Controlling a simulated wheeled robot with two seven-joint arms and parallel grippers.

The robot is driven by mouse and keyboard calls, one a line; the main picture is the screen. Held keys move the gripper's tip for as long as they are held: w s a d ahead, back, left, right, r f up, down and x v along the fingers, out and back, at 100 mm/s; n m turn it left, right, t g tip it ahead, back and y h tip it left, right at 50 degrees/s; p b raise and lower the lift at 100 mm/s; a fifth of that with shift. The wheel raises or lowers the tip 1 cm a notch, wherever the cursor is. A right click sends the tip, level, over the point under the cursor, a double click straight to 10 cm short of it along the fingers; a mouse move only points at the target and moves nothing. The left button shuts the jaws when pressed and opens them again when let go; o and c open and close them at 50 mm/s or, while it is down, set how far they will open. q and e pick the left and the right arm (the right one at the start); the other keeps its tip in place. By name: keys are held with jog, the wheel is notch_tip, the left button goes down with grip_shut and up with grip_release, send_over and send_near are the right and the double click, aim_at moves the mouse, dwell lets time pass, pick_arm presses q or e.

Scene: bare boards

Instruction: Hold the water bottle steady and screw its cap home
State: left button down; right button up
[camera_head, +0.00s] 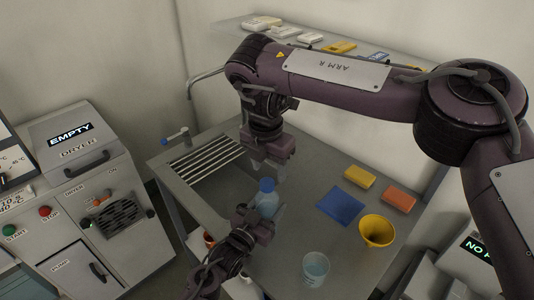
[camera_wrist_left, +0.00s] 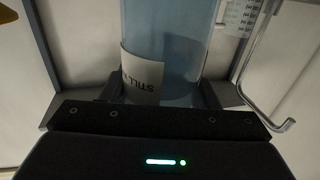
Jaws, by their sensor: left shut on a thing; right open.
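My left gripper (camera_head: 262,214) is shut around the bottle's body from the near side. In the left wrist view the bottle (camera_wrist_left: 185,45) fills the middle, with a white label reading "STILL" low on it. My right gripper (camera_head: 279,177) is open and empty, pointing down just above and slightly right of the cap.
A blue cloth (camera_head: 340,206), a yellow sponge (camera_head: 359,177), an orange sponge (camera_head: 398,199), a yellow funnel (camera_head: 377,231) and a clear cup (camera_head: 316,267) are on the table to the right. A slatted drain rack (camera_head: 205,160) lies left. A shelf (camera_head: 235,24) with small items is behind.

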aim_at(267, 182)
jog(key=n, duration=0.4)
jog(key=shift+w+r, duration=0.1)
jog(key=shift+r, duration=0.25)
jog(key=n, duration=0.4)
jog(key=shift+w+r+g, duration=0.1)
jog(key=shift+r+g, duration=0.2)
jog(key=n, duration=0.4)
jog(key=shift+w+a+r, duration=0.1)
jog(key=shift+a+r, duration=0.05)
jog(key=shift+r, duration=0.25)
jog(key=n, duration=0.4)
jog(key=shift+w+r+y, duration=0.1)
jog(key=shift+r+y, duration=0.2)
jog(key=shift+r, duration=0.1)
jog(key=shift+f, duration=0.1)
jog(key=shift+f, duration=3.9)
jog(key=shift+c, duration=0.2)
jog(key=c, duration=1)
